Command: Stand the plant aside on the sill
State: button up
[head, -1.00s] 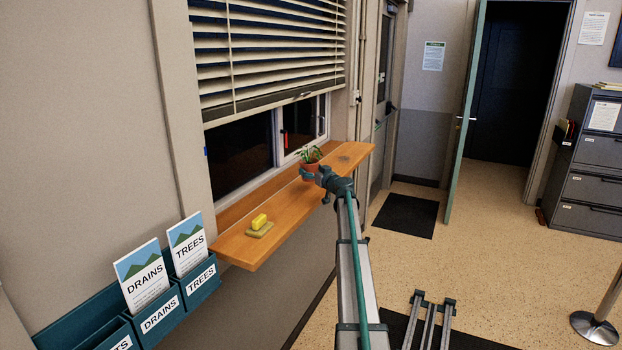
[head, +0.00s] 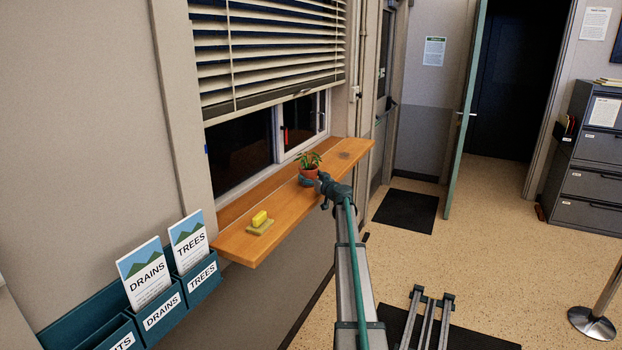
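The plant (head: 310,160) has green leaves and stands in a small terracotta pot (head: 311,172). It is at the wooden sill (head: 285,205), right of the sill's middle, and looks upright. My gripper (head: 314,181) is at the pot's near side, with a teal finger by the pot's lower left. The wrist hides the pot's lower right. At this size I cannot tell whether the fingers close on the pot, or whether its base touches the sill.
A yellow block (head: 260,218) on a flat tan pad (head: 260,228) lies on the sill's left part. A dark round mark (head: 345,155) is at the sill's right end, which is otherwise clear. The window (head: 240,155) and blinds (head: 270,50) are behind. Leaflet holders (head: 162,315) hang at lower left.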

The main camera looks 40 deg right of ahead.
jog(key=shift+o, duration=0.9)
jog(key=shift+r+p, duration=0.2)
jog(key=shift+p, duration=0.15)
jog(key=shift+s+f, duration=0.15)
jog(key=shift+s, duration=0.15)
jog(key=s+b, duration=0.3)
jog(key=s, duration=0.8)
jog(key=shift+s+a, duration=0.2)
jog(key=shift+a, duration=0.25)
